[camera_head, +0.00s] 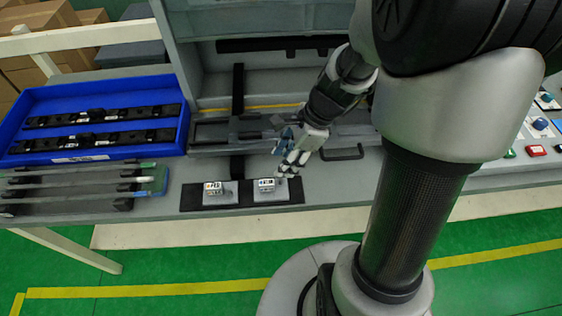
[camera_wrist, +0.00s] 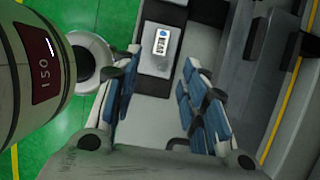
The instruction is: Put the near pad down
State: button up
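Two light grey pads lie on a black mat (camera_head: 243,197) on the bench. The right pad (camera_head: 271,196) and the left pad (camera_head: 220,199) each carry a small white labelled block. My gripper (camera_head: 288,165) is at the back right of the right pad. In the wrist view my gripper (camera_wrist: 158,88) has its blue-padded fingers apart, with nothing seen held between them.
A blue tray (camera_head: 184,130) with black strips stands on the left. Grey rails (camera_head: 75,190) lie in front of it. A dark fixture (camera_head: 225,133) and a black handle (camera_head: 343,154) are behind the mat. Coloured buttons (camera_head: 536,150) are at the right. My arm hides part of the bench.

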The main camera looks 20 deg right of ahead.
jog(key=s+a+r+n+t+h, duration=0.3)
jog(key=s+r+n, duration=1)
jog(key=n, duration=0.8)
notch_tip(320, 180, up, 3)
jog(key=shift+s+a+r+n+h, duration=0.1)
jog(key=shift+s+a+n+h, duration=0.2)
jog(key=shift+a+h, duration=0.25)
